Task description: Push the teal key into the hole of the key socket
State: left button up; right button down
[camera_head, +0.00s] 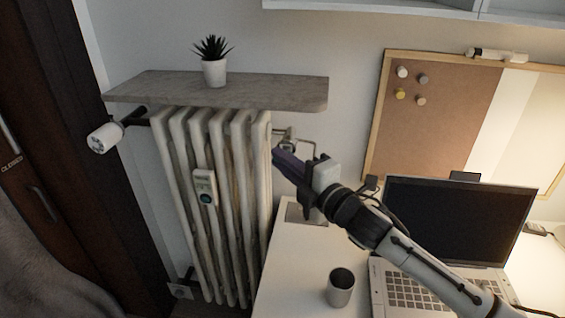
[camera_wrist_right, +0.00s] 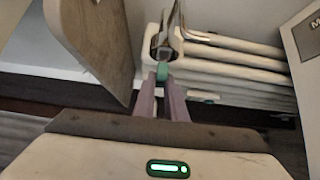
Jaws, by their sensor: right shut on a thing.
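My right gripper (camera_head: 277,158) reaches in from the right toward the metal fitting beside the radiator. Its purple fingers also show in the right wrist view (camera_wrist_right: 161,92), shut on the small teal key (camera_wrist_right: 162,72). The key's tip points at the metal key socket (camera_wrist_right: 164,45), directly ahead of the fingers. The key appears to meet the socket's near end; I cannot tell whether it is inside the hole. In the head view the socket (camera_head: 288,134) sits at the radiator's upper right, and the key is hidden by the gripper. My left gripper is not in view.
The radiator (camera_head: 214,200) stands left of the gripper, under a grey shelf (camera_head: 270,92) bearing a potted plant (camera_head: 214,65). The shelf is close by in the wrist view (camera_wrist_right: 95,40). A laptop (camera_head: 455,222) and a cup (camera_head: 340,288) stand on the desk below the arm.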

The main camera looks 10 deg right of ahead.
jog(key=shift+w+d, duration=0.2)
jog(key=shift+w, duration=0.3)
jog(key=c, duration=1.7)
grip_release()
jog(key=b+v, duration=0.1)
jog(key=v, duration=0.9)
jog(key=shift+s+d, duration=0.1)
jog(key=shift+s, duration=0.05)
jog(key=shift+f, duration=0.1)
